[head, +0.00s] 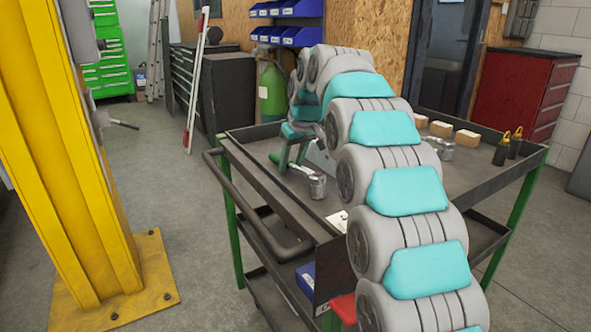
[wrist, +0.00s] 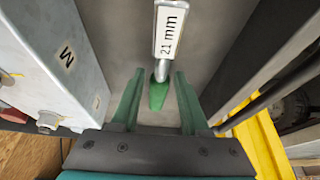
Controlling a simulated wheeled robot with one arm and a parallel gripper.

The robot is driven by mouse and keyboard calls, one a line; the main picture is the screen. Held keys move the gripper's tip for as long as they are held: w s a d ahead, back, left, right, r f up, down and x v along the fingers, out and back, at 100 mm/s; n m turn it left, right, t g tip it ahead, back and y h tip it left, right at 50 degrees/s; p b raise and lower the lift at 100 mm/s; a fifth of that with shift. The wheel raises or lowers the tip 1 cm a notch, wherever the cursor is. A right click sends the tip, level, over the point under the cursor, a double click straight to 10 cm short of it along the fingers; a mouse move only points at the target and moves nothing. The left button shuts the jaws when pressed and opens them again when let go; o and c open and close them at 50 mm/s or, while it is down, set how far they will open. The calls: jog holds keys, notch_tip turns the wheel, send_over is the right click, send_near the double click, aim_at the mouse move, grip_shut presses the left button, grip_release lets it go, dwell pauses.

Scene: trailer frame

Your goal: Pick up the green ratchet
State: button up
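My gripper (wrist: 159,76) is open in the wrist view, with one green finger on each side. A tool with a green handle (wrist: 158,95), likely the green ratchet, lies between the fingers with a visible gap on both sides. Its metal neck points away from the palm, towards a plate marked "21 mm" (wrist: 170,32) that hides what is beyond. In the head view my gripper (head: 286,158) points down over the cart top (head: 262,152) near its left edge. I cannot make out the ratchet there.
A grey box marked "M" (wrist: 50,55) stands close left of the fingers in the wrist view. Wooden blocks (head: 466,139) and dark bottles (head: 502,150) stand at the right. A yellow post (head: 60,150) rises at left.

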grip_shut()
dwell(1.0)
